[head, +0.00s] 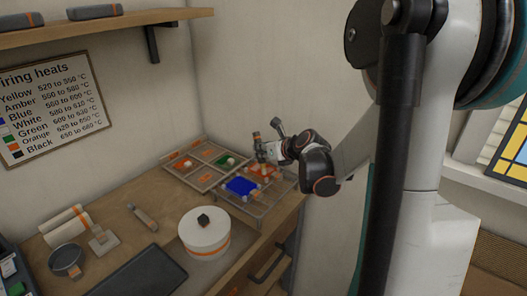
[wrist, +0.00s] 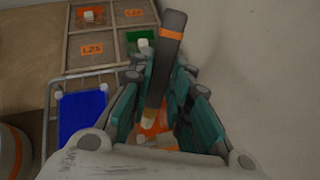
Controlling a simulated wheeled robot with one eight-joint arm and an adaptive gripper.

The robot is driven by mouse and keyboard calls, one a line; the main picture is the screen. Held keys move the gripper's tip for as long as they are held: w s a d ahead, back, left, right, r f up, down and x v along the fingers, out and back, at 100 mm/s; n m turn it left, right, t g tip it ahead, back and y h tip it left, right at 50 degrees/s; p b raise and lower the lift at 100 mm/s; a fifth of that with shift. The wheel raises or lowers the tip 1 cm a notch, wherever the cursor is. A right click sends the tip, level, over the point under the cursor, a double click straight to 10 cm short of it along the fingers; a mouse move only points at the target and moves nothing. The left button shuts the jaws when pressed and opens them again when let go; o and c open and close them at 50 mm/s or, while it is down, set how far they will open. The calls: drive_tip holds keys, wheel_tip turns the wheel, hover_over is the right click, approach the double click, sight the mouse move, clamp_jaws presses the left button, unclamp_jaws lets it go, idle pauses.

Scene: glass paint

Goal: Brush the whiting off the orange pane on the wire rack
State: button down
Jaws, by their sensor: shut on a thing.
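The wire rack (head: 262,212) stands on the bench in the corner, and its left edge shows in the wrist view (wrist: 50,115). The orange pane (head: 268,170) lies on the rack beside a blue pane (head: 241,186). In the wrist view the orange pane (wrist: 152,135) is mostly hidden between my fingers. My gripper (head: 262,153) is above the orange pane, shut on a brush (wrist: 163,65) with a dark handle, an orange band and a pale tip. The tip points down over the orange pane; I cannot tell if it touches. Whiting cannot be made out clearly.
A divided wooden tray (head: 195,165) with small coloured pieces sits behind the rack. A round white drum (head: 204,235) with a dark block on top stands in front. Rolls (head: 66,223), a dark sheet (head: 138,275) and small tools lie left. The wall is close behind.

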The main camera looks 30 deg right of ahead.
drive_tip(key=shift+w+a+b, duration=0.1)
drive_tip(key=shift+w+a, duration=0.25)
drive_tip(key=shift+w, duration=0.55)
drive_tip(key=shift+w+a+b, duration=0.1)
drive_tip(key=shift+w+a, duration=0.2)
drive_tip(key=shift+w, duration=0.65)
drive_tip(key=shift+w+a+b, duration=0.1)
drive_tip(key=shift+w+a, duration=0.25)
drive_tip(key=shift+w, duration=0.55)
drive_tip(key=shift+s+d, duration=0.35)
drive_tip(key=shift+s, duration=0.65)
drive_tip(key=shift+s+d, duration=0.4)
drive_tip(key=shift+s, duration=0.65)
drive_tip(key=shift+s+d, duration=0.35)
drive_tip(key=shift+s, duration=0.65)
drive_tip(key=shift+r+p, duration=0.3)
drive_tip(key=shift+r, duration=0.25)
drive_tip(key=w, duration=0.7)
drive_tip(key=shift+d+b, duration=0.2)
drive_tip(key=shift+b, duration=0.15)
drive_tip(key=shift+f, duration=0.1)
drive_tip(key=shift+f+b, duration=0.2)
drive_tip(key=shift+b, duration=0.1)
drive_tip(key=shift+f, duration=0.3)
drive_tip(key=shift+s, duration=0.1)
